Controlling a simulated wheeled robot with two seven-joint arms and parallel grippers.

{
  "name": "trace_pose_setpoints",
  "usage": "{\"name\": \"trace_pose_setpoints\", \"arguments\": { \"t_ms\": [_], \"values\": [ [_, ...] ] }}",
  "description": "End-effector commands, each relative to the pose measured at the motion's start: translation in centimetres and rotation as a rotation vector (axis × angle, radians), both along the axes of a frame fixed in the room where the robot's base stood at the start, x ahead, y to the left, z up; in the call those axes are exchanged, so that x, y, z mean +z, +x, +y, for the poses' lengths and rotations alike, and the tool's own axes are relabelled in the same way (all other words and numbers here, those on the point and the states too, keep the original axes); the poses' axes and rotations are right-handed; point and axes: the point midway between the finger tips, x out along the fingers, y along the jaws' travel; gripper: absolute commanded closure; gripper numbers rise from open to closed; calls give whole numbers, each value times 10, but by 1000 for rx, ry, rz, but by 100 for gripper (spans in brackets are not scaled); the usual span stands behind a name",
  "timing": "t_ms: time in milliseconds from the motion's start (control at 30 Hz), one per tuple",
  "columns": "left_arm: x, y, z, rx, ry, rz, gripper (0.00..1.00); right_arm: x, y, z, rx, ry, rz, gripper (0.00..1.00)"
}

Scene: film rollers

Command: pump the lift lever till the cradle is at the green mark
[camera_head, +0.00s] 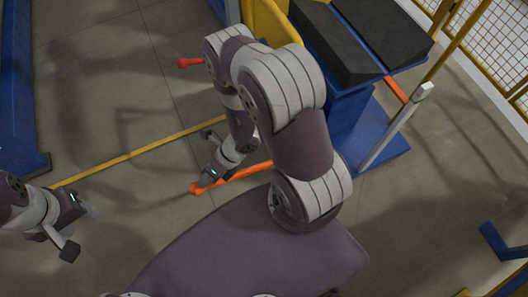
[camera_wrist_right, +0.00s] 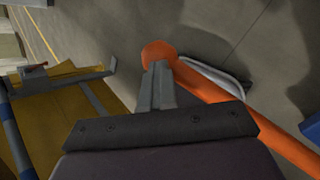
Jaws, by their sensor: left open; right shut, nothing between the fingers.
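The orange lift lever (camera_head: 240,174) runs low over the floor from the blue stand to a rounded end at left. It also crosses the right wrist view (camera_wrist_right: 225,105), its round end just beyond my fingertips. My right gripper (camera_wrist_right: 157,75) is shut and empty, its fingertips at the lever near that end; I cannot tell whether they touch. In the head view my arm partly hides the right gripper (camera_head: 206,181). The cradle (camera_head: 345,50) shows as dark sloped pads atop the blue stand. I see no green mark. My left gripper (camera_head: 80,228) is open and empty at far left.
A pale post (camera_head: 390,132) stands right of the blue stand, with an orange-red bar (camera_head: 396,90) beside it. A red knob (camera_head: 190,62) sticks out behind my right arm. A yellow floor line (camera_head: 130,155) crosses open floor. A mesh fence (camera_head: 497,45) is at upper right.

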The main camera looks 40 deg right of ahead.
Motion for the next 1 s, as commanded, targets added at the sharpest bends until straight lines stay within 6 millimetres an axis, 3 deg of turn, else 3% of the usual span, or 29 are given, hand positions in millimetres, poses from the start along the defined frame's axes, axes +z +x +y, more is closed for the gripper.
{"name": "trace_pose_setpoints", "arguments": {
  "t_ms": [33,100,533,667,1000],
  "values": [
    [24,0,0,0,0,-2,47,25,0,-6,-6,-1,0,100],
    [44,1,0,0,0,-2,47,45,-2,-15,-7,-1,0,100],
    [142,1,0,0,0,-2,47,149,-15,-67,-6,0,-2,100],
    [156,1,0,0,0,-2,47,164,-18,-77,-5,1,-1,100],
    [153,1,0,0,0,-1,47,161,-19,-80,-1,1,-1,100]
  ]
}}
